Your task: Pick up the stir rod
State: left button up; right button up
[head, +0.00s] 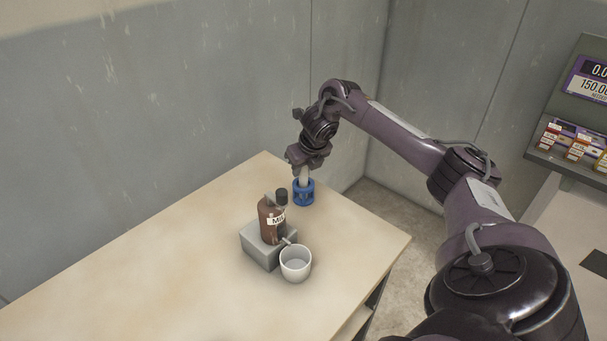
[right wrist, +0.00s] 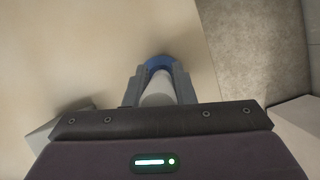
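A pale grey rod, which I take to be the stir rod (head: 303,181), stands upright in a blue holder (head: 303,194) near the table's far corner. My right gripper (head: 303,171) points down over it. In the right wrist view the rod (right wrist: 158,92) lies between the two fingers of my right gripper (right wrist: 160,75), with the blue holder (right wrist: 160,62) beyond. The fingers are close along both sides of the rod; whether they press on it is unclear. The rod's upper end is hidden by the gripper. My left gripper is not in view.
A brown bottle (head: 267,219) with a black cap stands on a grey block (head: 259,248). A white cup (head: 295,265) is beside the block. The table's (head: 160,250) left part is clear. Grey walls stand behind; a shelf with small boxes (head: 570,143) is at right.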

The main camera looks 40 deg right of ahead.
grip_shut()
